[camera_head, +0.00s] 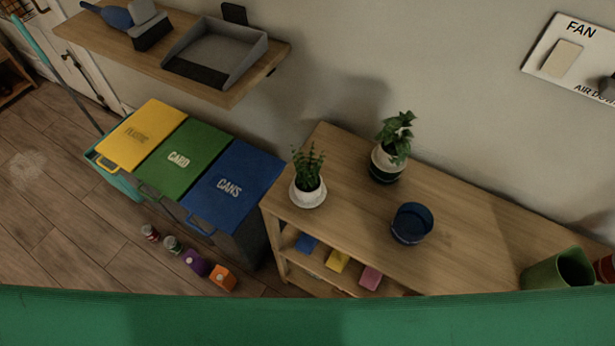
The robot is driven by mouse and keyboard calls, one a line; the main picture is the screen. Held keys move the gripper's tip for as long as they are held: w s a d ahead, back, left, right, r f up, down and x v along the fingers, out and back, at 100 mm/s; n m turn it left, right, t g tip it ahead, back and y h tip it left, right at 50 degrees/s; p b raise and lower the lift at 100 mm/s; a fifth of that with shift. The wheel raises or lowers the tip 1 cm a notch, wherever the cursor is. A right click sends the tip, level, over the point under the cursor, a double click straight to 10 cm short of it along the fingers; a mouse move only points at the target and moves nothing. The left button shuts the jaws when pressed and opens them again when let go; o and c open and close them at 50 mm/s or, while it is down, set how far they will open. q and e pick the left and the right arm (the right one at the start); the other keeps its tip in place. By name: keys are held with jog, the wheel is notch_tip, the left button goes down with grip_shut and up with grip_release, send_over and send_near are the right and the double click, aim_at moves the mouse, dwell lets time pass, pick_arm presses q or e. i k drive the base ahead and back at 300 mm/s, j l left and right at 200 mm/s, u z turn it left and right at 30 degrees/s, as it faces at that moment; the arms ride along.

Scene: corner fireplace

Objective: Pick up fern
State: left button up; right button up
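Two potted plants stand upright on a wooden shelf unit (465,235). The left plant (308,168) has narrow upright fronds and looks like the fern; it sits in a white pot (307,193) near the unit's left end. The other plant (396,134) has broader leaves, in a white and dark pot (386,165) farther back by the wall. Neither gripper is in view.
A dark blue bowl (412,224) and a green container (558,270) stand on the same top. Yellow, green and blue lidded bins (180,160) are left of the unit. A wall shelf (150,55) is above them. A green band (300,322) crosses the bottom.

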aim_at(308, 190)
jog(key=k+l+u, duration=0.2)
jog(key=k+l, duration=0.45)
jog(key=k, duration=0.1)
